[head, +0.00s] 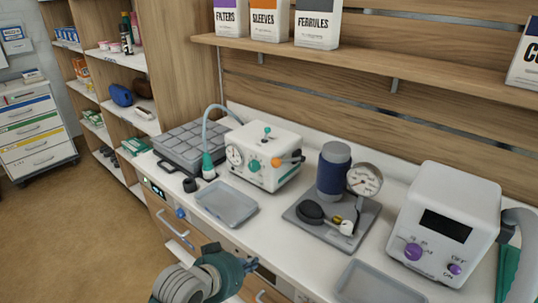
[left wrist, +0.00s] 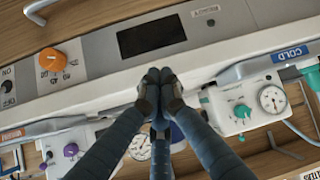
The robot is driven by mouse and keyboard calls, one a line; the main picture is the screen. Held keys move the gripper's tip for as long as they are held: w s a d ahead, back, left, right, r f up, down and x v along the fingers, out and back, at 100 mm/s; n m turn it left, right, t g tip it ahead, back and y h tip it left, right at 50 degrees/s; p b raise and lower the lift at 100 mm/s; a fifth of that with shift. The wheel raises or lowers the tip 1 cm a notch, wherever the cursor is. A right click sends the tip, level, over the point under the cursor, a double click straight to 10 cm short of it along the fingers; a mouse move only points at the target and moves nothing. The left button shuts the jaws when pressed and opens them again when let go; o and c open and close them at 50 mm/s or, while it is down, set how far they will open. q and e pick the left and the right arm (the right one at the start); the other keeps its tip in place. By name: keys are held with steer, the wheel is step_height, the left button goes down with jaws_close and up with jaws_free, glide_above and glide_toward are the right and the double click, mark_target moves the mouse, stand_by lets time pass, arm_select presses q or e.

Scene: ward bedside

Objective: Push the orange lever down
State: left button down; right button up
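The orange lever (head: 294,156) sticks out from the right of the front of a white box (head: 265,176) on the counter. It has a round orange end and a dark part beside a teal knob. My left gripper (head: 250,266) is low in the head view, in front of the counter's front edge and apart from the lever. In the left wrist view its dark fingers (left wrist: 159,84) meet at the tips with nothing between them. The white box (left wrist: 235,103) shows there too, but I cannot make out the lever. My right gripper is in neither view.
A grey tray (head: 226,203) lies in front of the white box. A plate with a blue cylinder (head: 334,172) and a gauge stands to its right. A white device with purple knobs (head: 447,225) is farther right. An orange dial (left wrist: 52,61) is on the counter's front panel.

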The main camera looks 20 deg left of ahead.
arm_select(q)
steer(key=w+a+r+n+t, duration=0.1)
steer(key=w+a+r+t, duration=0.2)
steer(key=w+r, duration=0.5)
steer(key=w+a+r+n+t+h, duration=0.1)
steer(key=w+a+r+t, duration=0.3)
steer(key=w+r, duration=0.4)
step_height(320, 180, up, 7)
steer(key=shift+w+f+n, duration=0.1)
steer(key=shift+w+n, duration=0.05)
steer(key=shift+n, duration=0.45)
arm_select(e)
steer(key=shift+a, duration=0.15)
arm_select(q)
steer(key=w+d+p, duration=0.2)
steer(key=w+p, duration=0.1)
steer(key=w, duration=0.6)
steer(key=f, duration=0.1)
steer(key=d+f, duration=0.1)
steer(key=s+f+p, duration=0.1)
steer(key=f, duration=0.1)
steer(key=shift+d, duration=0.15)
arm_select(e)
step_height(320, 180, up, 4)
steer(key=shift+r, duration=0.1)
